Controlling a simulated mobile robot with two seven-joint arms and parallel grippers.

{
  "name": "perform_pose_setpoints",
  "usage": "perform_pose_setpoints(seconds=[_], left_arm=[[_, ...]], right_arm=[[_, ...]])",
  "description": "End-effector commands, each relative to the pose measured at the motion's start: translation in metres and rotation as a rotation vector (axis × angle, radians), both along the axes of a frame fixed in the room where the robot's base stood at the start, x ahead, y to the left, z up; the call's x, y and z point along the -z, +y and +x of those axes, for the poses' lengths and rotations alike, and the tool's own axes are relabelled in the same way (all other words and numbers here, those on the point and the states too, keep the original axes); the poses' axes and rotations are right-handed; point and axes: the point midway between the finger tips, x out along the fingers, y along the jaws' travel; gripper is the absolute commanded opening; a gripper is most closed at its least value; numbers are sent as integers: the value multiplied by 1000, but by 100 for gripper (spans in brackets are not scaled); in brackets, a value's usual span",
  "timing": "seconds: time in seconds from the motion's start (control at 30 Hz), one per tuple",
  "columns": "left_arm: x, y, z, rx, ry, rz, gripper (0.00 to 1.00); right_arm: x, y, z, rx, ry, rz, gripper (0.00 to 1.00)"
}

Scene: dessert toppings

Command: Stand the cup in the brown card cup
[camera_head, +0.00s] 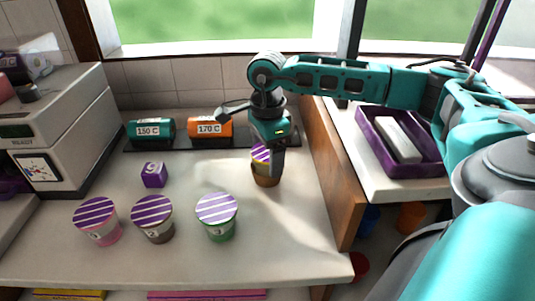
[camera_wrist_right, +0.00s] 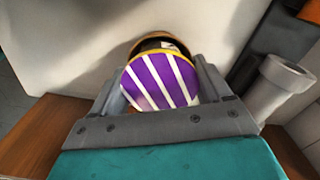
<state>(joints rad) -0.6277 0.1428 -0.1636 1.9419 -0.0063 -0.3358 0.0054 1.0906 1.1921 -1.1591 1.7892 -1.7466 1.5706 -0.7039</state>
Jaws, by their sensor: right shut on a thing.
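A cup with a purple-and-white striped lid (camera_wrist_right: 163,82) is between the fingers of my right gripper (camera_head: 274,164), which is shut on it. Its lid (camera_head: 260,153) shows partly behind the gripper in the head view. The brown card cup (camera_head: 265,179) stands on the counter directly below the gripper. In the right wrist view its tan rim (camera_wrist_right: 152,38) and dark inside show just past the lid. The held cup's lower part is hidden, so I cannot tell how deep it sits in the card cup. My left gripper is not in view.
Three striped-lid cups, pink (camera_head: 98,222), grey-brown (camera_head: 153,219) and green (camera_head: 217,218), stand at the front. A purple cube (camera_head: 154,174) is behind them. Teal (camera_head: 151,131) and orange (camera_head: 210,132) blocks stand at the back. A wooden panel (camera_head: 334,180) edges the counter's right side.

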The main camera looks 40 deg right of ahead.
Motion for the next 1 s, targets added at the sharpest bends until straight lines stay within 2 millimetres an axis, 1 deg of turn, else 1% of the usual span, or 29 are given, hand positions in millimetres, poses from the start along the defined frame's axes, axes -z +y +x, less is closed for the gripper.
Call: perform_pose_setpoints(seconds=[0.17,0.67,0.7,0.93,1.0], left_arm=[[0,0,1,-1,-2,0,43],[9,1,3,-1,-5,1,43],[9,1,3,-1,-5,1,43],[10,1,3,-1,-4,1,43],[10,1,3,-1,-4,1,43]], right_arm=[[-1,0,0,0,-1,1,37],[15,0,-1,-1,4,-1,37],[16,1,-1,-1,7,-1,78],[17,2,-1,-2,7,1,100],[17,1,-1,-2,6,1,100]])
